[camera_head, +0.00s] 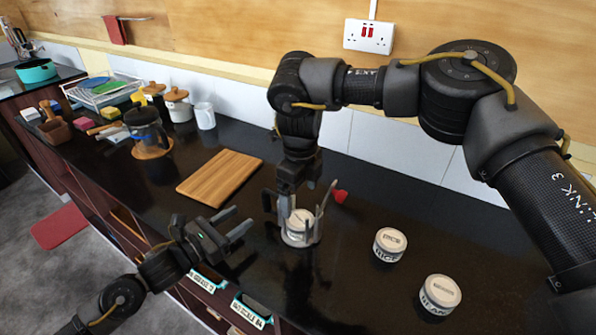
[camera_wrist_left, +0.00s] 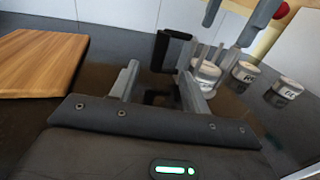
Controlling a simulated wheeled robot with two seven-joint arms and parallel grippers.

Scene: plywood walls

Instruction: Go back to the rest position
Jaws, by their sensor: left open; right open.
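My left gripper (camera_head: 243,219) is open and empty above the dark counter, to the left of a white lidded tin (camera_head: 299,226). In the left wrist view its two fingers (camera_wrist_left: 158,88) stand apart with nothing between them. My right gripper (camera_head: 303,205) points down at that tin, its fingers open on either side of it; I cannot tell whether they touch it. The tin also shows in the left wrist view (camera_wrist_left: 207,72), partly behind the fingers. Two more labelled white tins, one (camera_head: 390,244) and another (camera_head: 439,294), stand to the right.
A wooden board (camera_head: 220,177) lies behind my left gripper. A glass jug (camera_head: 147,130), canisters (camera_head: 178,105), a white mug (camera_head: 204,116) and a dish rack (camera_head: 103,92) stand at the far left. A red item (camera_head: 340,196) lies behind the tin. Drawers (camera_head: 251,311) line the counter's front.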

